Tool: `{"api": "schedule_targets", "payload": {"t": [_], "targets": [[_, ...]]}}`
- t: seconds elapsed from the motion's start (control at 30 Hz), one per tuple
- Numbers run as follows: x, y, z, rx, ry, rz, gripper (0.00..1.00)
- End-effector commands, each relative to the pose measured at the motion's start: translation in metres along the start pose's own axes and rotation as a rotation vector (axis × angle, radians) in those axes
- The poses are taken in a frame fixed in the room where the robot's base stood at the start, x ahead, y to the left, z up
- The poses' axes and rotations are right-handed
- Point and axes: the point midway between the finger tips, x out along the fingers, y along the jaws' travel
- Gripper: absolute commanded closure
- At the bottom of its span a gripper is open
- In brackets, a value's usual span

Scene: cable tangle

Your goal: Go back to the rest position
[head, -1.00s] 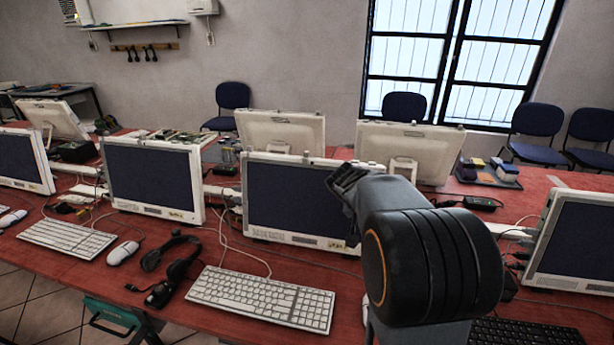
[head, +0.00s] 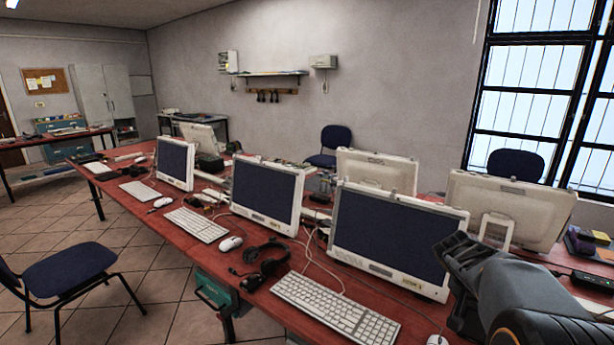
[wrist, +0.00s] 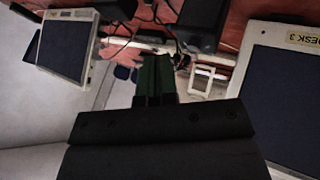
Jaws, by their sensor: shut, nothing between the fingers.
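My gripper (head: 457,247) is at the lower right of the head view, in front of the right edge of the nearest monitor (head: 392,237). Its dark fingers are together and hold nothing. In the wrist view my gripper (wrist: 153,68) points toward the cables and the red table top, with the fingers shut and empty. A monitor labelled "DESK 3" (wrist: 290,95) fills the right side of that view. Another monitor (wrist: 66,48) shows at its upper left.
The long red table (head: 190,246) carries several monitors, keyboards (head: 337,309), mice and a black headset (head: 265,262). Loose cables run between the monitors. A blue chair (head: 60,268) stands on the tiled floor at the left, with open floor around it.

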Motion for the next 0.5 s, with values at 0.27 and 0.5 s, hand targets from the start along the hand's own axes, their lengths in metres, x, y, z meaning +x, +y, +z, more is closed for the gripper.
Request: {"api": "schedule_targets", "payload": {"t": [0.27, 0.5], "targets": [[0.005, -0.015, 0.02, -0.166, -0.054, -0.057, 1.0], [-0.018, -0.03, 0.075, -0.333, -0.135, -0.221, 1.0]]}}
